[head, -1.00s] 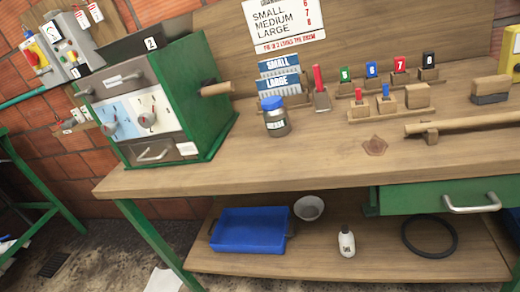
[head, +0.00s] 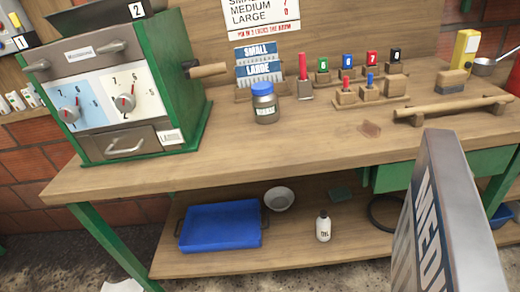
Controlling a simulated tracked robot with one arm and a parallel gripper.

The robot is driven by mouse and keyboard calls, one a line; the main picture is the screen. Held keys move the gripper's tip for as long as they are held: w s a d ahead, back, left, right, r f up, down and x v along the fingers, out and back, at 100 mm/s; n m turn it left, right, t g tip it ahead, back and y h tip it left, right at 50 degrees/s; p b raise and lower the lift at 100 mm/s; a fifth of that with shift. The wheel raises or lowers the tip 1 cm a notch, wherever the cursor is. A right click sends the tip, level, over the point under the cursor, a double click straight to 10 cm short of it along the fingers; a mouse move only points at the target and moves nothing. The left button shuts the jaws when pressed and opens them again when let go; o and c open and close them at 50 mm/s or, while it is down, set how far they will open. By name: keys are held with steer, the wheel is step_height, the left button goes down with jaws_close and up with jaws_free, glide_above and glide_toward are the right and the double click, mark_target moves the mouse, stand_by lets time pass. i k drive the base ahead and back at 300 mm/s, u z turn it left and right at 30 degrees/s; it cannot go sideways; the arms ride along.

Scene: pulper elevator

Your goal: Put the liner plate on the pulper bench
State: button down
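A grey plate with white lettering that begins "MEDIU" (head: 445,225) stands up large in the right foreground, close to the camera. Its lower part is cut off by the frame, and what holds it is hidden. My gripper is not visible. The wooden pulper bench (head: 200,165) spans the middle of the view. The green pulper (head: 185,60) stands on its left end, with two dials and a drawer handle in front. Two blue-and-white plates marked SMALL (head: 257,53) and LARGE (head: 258,74) stand at the back of the bench.
A blue-lidded jar (head: 265,103), a red-handled tool (head: 303,75), numbered pegs (head: 347,68) and a wooden bar (head: 453,110) occupy the bench top. Its front left is clear. The lower shelf holds a blue tray (head: 220,226), a bowl (head: 279,198) and a white bottle (head: 323,227).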

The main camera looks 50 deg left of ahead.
mark_target(288, 134)
steer(key=u, duration=0.35)
steer(key=k, duration=0.15)
steer(key=u, duration=0.8)
steer(key=i, duration=0.5)
steer(key=u, duration=0.05)
steer(key=k, duration=0.85)
steer(key=u, duration=0.2)
steer(key=i, duration=1)
steer(key=z, duration=0.1)
